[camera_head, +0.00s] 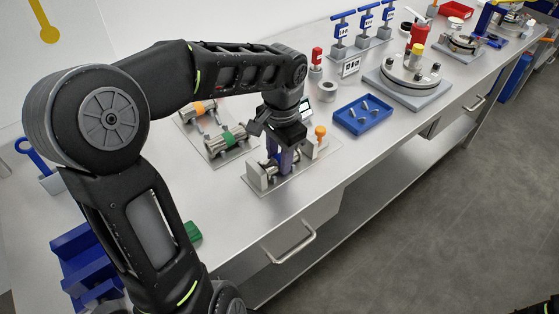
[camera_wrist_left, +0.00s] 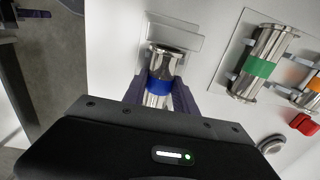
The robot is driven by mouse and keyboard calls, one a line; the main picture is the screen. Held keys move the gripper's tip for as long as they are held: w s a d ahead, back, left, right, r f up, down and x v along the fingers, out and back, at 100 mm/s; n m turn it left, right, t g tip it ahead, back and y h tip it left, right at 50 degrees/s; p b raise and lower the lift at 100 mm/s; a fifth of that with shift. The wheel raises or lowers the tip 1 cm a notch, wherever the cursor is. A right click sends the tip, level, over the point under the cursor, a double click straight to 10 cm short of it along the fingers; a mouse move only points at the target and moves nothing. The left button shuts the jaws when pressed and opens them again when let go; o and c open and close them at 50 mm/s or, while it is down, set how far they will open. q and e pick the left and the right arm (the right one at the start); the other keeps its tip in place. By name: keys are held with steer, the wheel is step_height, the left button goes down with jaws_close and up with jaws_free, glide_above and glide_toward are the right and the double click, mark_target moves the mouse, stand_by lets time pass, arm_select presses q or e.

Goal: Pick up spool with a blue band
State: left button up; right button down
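The spool with a blue band (camera_wrist_left: 159,86) is a shiny metal cylinder with a blue ring round its middle. In the head view it lies on a grey fixture plate (camera_head: 258,190), mostly hidden by my left gripper (camera_head: 284,160). The gripper points down over the spool. In the left wrist view the dark purple fingers (camera_wrist_left: 160,92) press close on both sides of the blue band with no visible gap, and the gripper looks shut on it. My right gripper is not in view.
A green-banded spool (camera_head: 232,138) lies on a plate beside it, with an orange-banded spool (camera_head: 198,108) behind. A blue tray (camera_head: 363,115) and round flange (camera_head: 409,75) lie farther right. The table's front strip is clear.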

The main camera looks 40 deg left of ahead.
mark_target(279, 157)
arm_select(q)
jaws_close()
steer(key=shift+r, duration=0.15)
stand_by(0.4)
step_height(279, 157, up, 10)
steer(key=shift+f, duration=0.1)
stand_by(0.7)
